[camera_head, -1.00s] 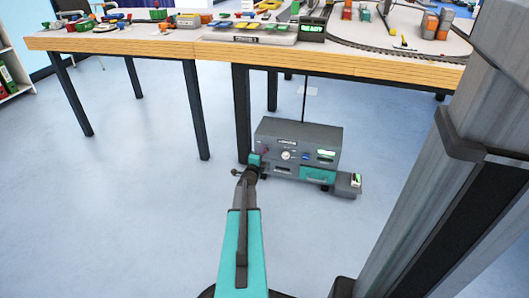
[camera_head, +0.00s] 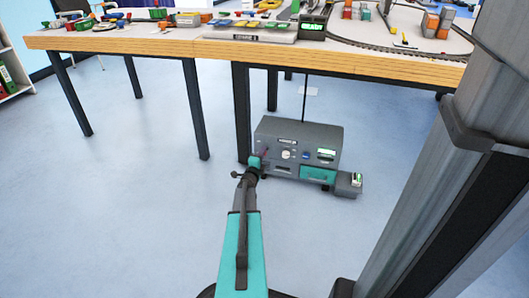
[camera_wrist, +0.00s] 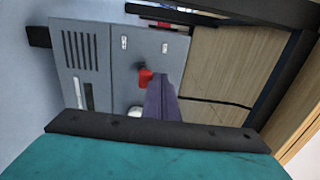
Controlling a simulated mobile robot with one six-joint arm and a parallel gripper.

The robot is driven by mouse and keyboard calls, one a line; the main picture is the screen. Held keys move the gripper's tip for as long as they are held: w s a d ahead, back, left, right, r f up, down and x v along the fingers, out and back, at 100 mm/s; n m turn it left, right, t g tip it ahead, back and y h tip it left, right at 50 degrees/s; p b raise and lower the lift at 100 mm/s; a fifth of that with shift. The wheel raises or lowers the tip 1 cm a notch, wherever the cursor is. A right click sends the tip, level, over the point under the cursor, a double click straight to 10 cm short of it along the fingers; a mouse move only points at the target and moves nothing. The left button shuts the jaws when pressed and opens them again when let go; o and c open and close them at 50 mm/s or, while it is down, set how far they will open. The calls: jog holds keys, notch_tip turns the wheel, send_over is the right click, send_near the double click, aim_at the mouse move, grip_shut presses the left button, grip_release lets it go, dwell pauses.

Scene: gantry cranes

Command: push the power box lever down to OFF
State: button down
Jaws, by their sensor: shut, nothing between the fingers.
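The grey power box (camera_head: 325,142) stands low on the floor beside a table leg. It also fills the left of the wrist view (camera_wrist: 84,25), turned on its side. A small red lever (camera_wrist: 146,77) sticks out from its face there. My gripper (camera_wrist: 158,84) is shut and empty, its purple fingers beside the red lever at its right. I cannot tell whether they touch. In the head view my gripper (camera_head: 264,156) is at the box's left end, and the lever cannot be made out. A pale round knob (camera_wrist: 135,111) is partly hidden by my gripper.
A wooden table (camera_head: 330,61) with model tracks and toys stands above and behind the box. Its dark leg (camera_head: 241,110) is close to my gripper. A small grey unit (camera_head: 348,184) sits at the box's right. The blue floor (camera_head: 130,210) at the left is clear.

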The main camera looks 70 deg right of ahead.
jog(key=shift+f+b, duration=1.15)
jog(key=shift+f, duration=0.45)
jog(key=shift+r, duration=0.65)
jog(key=shift+a, duration=0.15)
jog(key=a+b, duration=0.1)
jog(key=a, duration=0.5)
jog(key=shift+s+a, duration=0.2)
jog(key=shift+a, duration=0.15)
dwell(0.4)
dwell(0.4)
